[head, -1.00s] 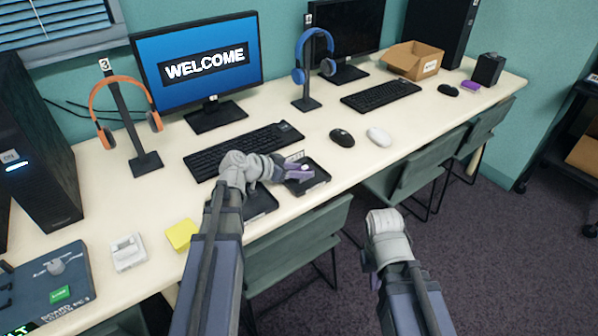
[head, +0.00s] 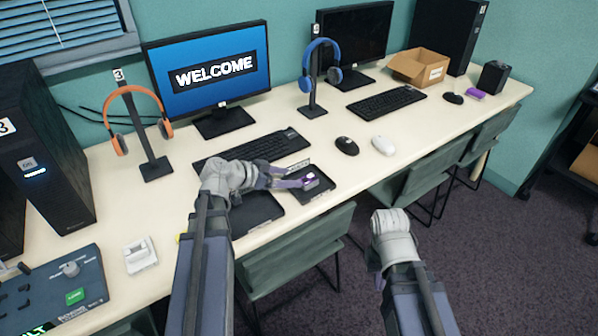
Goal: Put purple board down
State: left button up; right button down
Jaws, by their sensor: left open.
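A small purple board (head: 311,181) with a light patch on top lies in the right-hand black tray (head: 318,192) on the desk. My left gripper (head: 299,178) is open, its fingers reaching over the tray at the board's left side. Whether a finger still touches the board I cannot tell. A second black tray (head: 262,215) lies to the left, partly hidden by my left arm. My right gripper (head: 373,264) is off the desk's front edge, over the floor; its fingers are mostly hidden behind the wrist.
A keyboard (head: 258,147) lies behind the trays. A black mouse (head: 347,146) and a white mouse (head: 383,145) are to the right. Chairs (head: 295,250) stand along the front edge.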

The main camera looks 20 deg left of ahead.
pick_arm(q)
jog(key=shift+p+v, duration=0.8)
jog(key=shift+v, duration=1.55)
pick_arm(e)
jog(key=shift+r, duration=1.15)
pick_arm(q)
jog(key=shift+f, duration=0.1)
pick_arm(e)
jog(key=shift+s, duration=0.1)
